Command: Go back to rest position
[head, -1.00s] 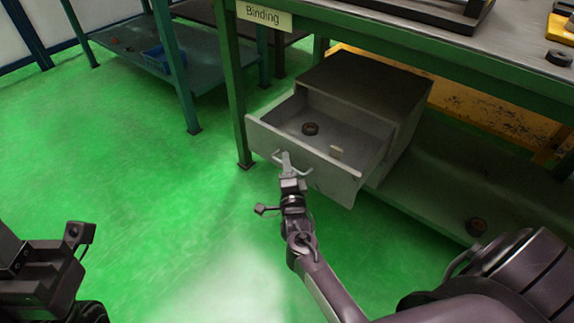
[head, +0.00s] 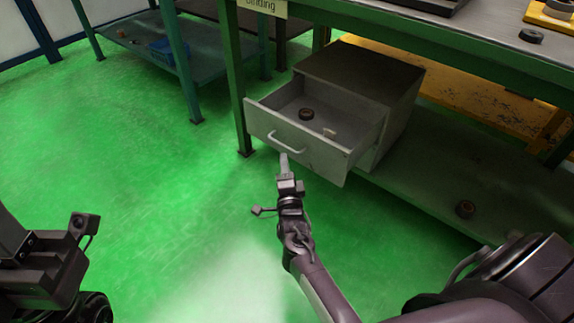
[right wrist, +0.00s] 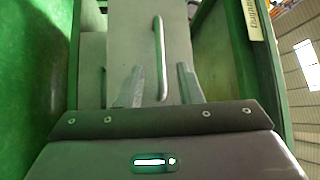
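The grey cabinet (head: 372,70) stands on the lower shelf of the green table, its drawer (head: 322,158) pulled open. The drawer handle (head: 288,143) also shows in the right wrist view (right wrist: 160,58). My right gripper (head: 284,160) is just in front of the drawer, below the handle in the head view. Its two fingers (right wrist: 158,88) are spread and empty in the right wrist view, with the handle's lower end seen between them. My left wrist (head: 50,265) shows at the lower left; its fingers are out of sight.
A table leg (head: 236,85) stands left of the drawer. The green floor (head: 130,160) to the left is clear.

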